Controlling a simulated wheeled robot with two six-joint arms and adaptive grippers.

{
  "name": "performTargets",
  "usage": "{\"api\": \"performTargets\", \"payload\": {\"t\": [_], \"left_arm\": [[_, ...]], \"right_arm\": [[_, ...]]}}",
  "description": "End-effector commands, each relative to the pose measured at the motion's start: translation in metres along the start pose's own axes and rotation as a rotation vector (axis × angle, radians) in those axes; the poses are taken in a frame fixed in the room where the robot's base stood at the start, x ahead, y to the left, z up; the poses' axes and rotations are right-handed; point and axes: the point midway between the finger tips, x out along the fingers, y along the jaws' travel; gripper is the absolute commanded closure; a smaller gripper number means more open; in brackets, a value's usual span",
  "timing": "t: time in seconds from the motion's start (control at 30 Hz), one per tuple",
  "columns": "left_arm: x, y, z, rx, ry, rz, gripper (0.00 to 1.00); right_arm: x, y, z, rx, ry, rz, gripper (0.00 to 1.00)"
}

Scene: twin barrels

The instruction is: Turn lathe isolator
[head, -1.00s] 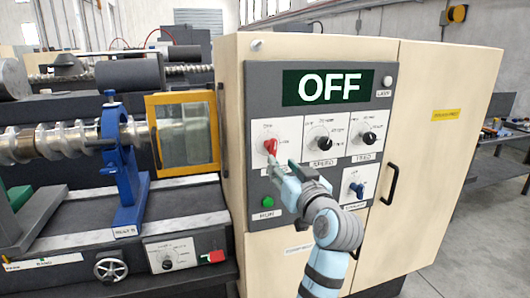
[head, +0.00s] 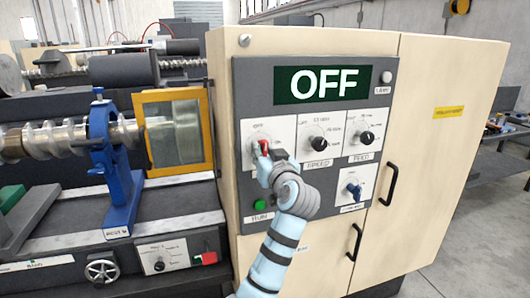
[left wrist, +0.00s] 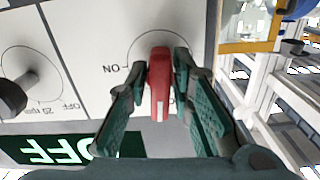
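The red isolator knob (head: 264,147) is on the upper left dial plate (head: 281,134) of the grey control panel. My left gripper (head: 262,158) is at this knob and partly covers it in the head view. In the left wrist view, the red knob (left wrist: 160,88) stands between my two green fingers (left wrist: 162,75), whose tips are close against its sides. The wrist picture is upside down; an ON mark (left wrist: 110,68) shows beside the knob. The display (head: 323,84) above reads OFF. My right gripper is in neither view.
Black SPEED (head: 319,144) and FEED (head: 367,137) knobs are to the right. A green RUN button (head: 260,206) is below, close to my left arm. A blue switch (head: 354,190) and black door handles (head: 390,184) stick out. The lathe (head: 110,165) is at the left.

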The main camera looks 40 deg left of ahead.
Motion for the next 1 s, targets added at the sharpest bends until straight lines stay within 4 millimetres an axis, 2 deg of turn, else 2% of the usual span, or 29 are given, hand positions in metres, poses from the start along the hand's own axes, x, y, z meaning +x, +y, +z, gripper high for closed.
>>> {"api": "performTargets", "payload": {"t": [0.17,0.33,0.53,0.57,0.63,0.9,1.0], "left_arm": [[-0.001,0.001,0.0,-0.007,0.001,0.001,1.0],[-0.001,0.002,0.002,-0.104,0.003,0.002,1.0],[-0.001,0.002,0.0,-0.107,0.0,0.002,1.0],[-0.001,0.002,0.0,-0.107,0.0,0.003,0.77],[-0.001,0.002,0.0,-0.107,0.0,0.003,0.67],[-0.002,0.003,0.0,-0.106,0.0,0.003,0.67],[-0.008,0.003,0.0,-0.107,0.0,0.005,0.67]], "right_arm": [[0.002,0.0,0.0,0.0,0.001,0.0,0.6],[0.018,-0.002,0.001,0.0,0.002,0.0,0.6],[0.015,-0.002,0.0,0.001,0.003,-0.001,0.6],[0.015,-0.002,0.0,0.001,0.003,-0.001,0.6],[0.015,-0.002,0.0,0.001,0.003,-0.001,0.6],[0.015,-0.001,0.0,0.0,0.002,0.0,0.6],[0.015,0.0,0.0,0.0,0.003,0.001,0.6]]}}
